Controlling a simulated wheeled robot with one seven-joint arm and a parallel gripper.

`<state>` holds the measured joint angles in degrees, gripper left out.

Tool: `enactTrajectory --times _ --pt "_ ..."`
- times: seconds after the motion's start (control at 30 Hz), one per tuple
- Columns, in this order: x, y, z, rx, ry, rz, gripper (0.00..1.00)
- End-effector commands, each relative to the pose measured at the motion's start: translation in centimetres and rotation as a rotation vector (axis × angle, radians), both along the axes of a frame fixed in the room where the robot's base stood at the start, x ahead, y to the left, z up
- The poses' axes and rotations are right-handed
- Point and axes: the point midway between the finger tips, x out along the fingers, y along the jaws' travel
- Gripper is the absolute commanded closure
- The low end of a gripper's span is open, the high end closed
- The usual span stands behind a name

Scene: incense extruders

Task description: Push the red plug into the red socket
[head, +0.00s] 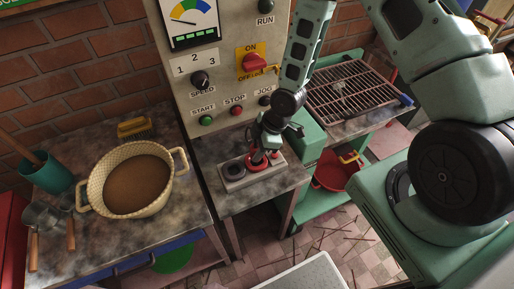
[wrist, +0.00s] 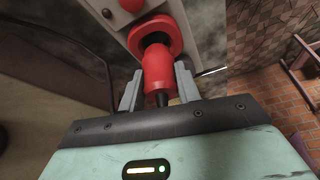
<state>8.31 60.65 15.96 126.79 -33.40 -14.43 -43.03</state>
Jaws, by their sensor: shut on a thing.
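My gripper (wrist: 158,84) is shut on the red plug (wrist: 160,72), with one grey finger on each side of its body. A dark cable end shows at the plug's near end. The red socket (wrist: 172,30) is a red ring with a dark opening, right in front of the plug in the wrist view. The plug lines up with the opening; I cannot tell how far it is inside. In the head view, my gripper (head: 268,146) points down over the red socket (head: 251,166), on a grey socket block (head: 236,184), and hides most of the plug.
A black socket (head: 233,169) sits left of the red one on the block. The control panel (head: 225,90) rises just behind. A woven pot (head: 135,205) stands on the left bench. A grill rack (head: 345,92) lies to the right.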

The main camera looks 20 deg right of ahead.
Motion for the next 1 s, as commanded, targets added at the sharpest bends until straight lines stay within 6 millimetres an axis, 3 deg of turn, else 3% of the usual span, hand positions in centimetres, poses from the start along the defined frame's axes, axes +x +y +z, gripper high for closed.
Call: enactTrajectory --times 1.0 --pt "0.0 0.0 -2.1 0.000 0.000 0.001 0.90"
